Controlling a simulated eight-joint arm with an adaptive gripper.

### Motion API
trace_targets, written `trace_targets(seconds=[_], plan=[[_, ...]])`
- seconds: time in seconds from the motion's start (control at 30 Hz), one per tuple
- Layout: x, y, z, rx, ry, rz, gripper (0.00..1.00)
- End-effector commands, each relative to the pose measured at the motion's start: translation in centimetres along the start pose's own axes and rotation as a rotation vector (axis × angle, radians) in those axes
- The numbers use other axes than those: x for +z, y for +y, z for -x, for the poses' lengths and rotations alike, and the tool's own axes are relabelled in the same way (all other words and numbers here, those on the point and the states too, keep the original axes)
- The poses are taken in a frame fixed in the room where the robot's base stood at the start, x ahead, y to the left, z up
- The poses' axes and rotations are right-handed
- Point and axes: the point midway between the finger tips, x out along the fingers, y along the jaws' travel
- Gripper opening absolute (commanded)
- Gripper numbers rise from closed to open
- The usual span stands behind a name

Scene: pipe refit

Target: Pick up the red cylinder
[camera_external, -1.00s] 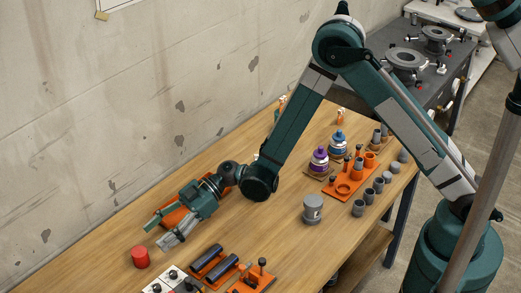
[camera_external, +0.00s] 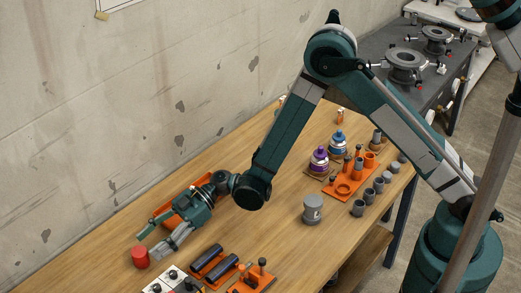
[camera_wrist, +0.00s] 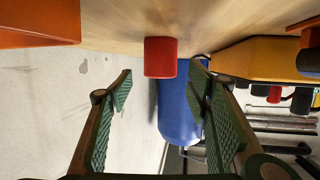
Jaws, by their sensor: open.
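The red cylinder (camera_external: 140,257) stands on the wooden table near its left end in the external view. In the wrist view the red cylinder (camera_wrist: 160,57) is ahead of my fingers, roughly centred between them. My gripper (camera_external: 158,247) is open, with its two fingers spread and pointing toward the cylinder. In the wrist view my gripper (camera_wrist: 160,88) shows an empty gap between the green ridged finger pads.
An orange tray (camera_external: 165,212) lies behind my gripper. A white panel with black knobs (camera_external: 170,280) and an orange rack with dark cylinders (camera_external: 213,268) stand in front. A grey can (camera_external: 313,209) and an orange fixture (camera_external: 350,185) are further right on the table.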

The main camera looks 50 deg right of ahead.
Motion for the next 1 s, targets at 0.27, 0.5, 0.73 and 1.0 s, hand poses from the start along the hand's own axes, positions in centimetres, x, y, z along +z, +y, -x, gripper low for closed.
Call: trace_targets(seconds=[0.27,0.5,0.73,1.0], plan=[[0.0,0.0,0.0,0.000,0.000,0.000,0.49],[0.0,-0.1,-1.4,-0.001,0.000,0.001,0.49],[-0.1,-0.1,-4.0,-0.002,0.000,0.001,0.49],[-0.1,0.0,-5.2,0.001,0.000,0.001,0.49]])
